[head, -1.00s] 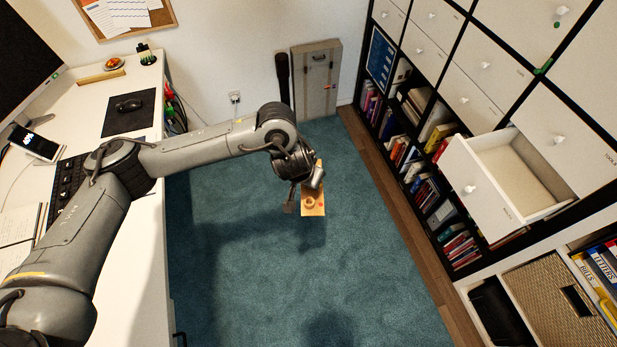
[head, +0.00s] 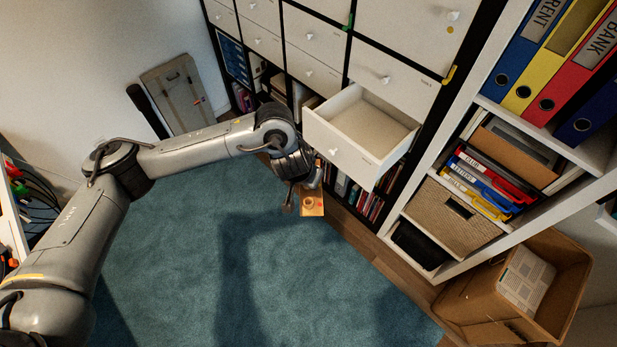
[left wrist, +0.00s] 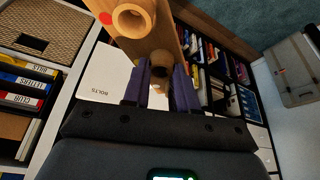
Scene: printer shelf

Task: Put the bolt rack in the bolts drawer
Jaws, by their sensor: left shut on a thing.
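My left gripper (head: 309,184) is shut on the bolt rack (head: 312,205), a small light-wood board with round wooden parts and a red dot. In the left wrist view the rack (left wrist: 168,38) extends beyond the purple fingers (left wrist: 160,88). The open white drawer (head: 343,149) is pulled out of the shelf unit; its visible inside is empty. The rack hangs in front of and below the drawer front, outside it. In the left wrist view a white drawer front (left wrist: 100,75) labelled BOLTS is partly hidden behind the rack and gripper. My right gripper is not in view.
Closed white drawers (head: 390,78) surround the open one, with books below. A low shelf holds binders and a wicker box (head: 440,221) at right. A cardboard box (head: 475,305) stands on the floor. The blue-green carpet (head: 200,260) is clear.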

